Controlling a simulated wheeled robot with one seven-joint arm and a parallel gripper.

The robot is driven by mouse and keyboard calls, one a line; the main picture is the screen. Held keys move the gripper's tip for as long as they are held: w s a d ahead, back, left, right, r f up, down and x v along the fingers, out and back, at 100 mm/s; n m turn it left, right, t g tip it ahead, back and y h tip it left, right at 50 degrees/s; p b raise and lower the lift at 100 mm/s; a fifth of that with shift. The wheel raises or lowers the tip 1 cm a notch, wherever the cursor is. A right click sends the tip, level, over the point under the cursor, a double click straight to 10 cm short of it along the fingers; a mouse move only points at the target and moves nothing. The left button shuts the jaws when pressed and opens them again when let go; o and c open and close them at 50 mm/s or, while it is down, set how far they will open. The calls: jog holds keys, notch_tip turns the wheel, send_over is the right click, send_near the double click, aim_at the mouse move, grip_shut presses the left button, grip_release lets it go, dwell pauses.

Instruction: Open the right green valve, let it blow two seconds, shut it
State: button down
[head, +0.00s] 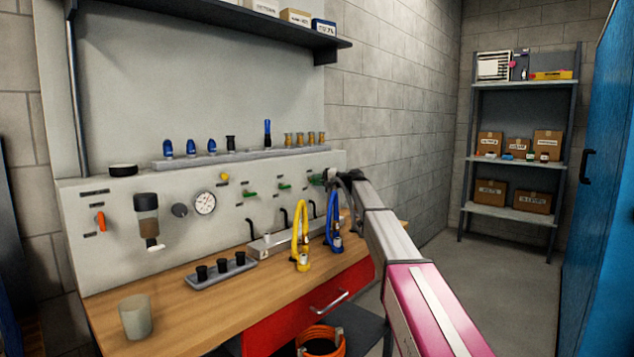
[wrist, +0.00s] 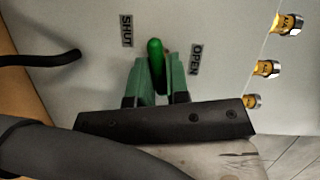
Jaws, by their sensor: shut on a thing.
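The green valve handle (wrist: 155,58) is between my gripper's fingers in the wrist view. Its rounded tip points up in the picture, between the SHUT label (wrist: 126,30) on the left and the OPEN label (wrist: 195,60) on the right. My gripper (wrist: 154,88), with greenish fingers, is shut on this handle. In the head view my gripper (head: 319,179) is at the right end of the panel; handle and fingers are too small there to tell apart. Two other green valves, a left one (head: 250,194) and a middle one (head: 285,187), are to its left.
Below are a yellow hose (head: 301,235) and a blue hose (head: 333,220) on the wooden bench (head: 205,312). A rack of black cups (head: 222,271) and a grey cup (head: 136,317) stand further left. Brass fittings (wrist: 267,68) are close on the right in the wrist view.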

jog(key=shift+m, duration=0.6)
jog(key=c, duration=1.1)
grip_release()
jog(key=shift+c, duration=0.2)
jog(key=shift+d, duration=0.15)
jog(key=f+v, duration=0.1)
jog(key=v, duration=0.9)
jog(key=shift+d+r, duration=0.25)
jog(key=shift+d, duration=0.05)
jog(key=shift+s, duration=0.1)
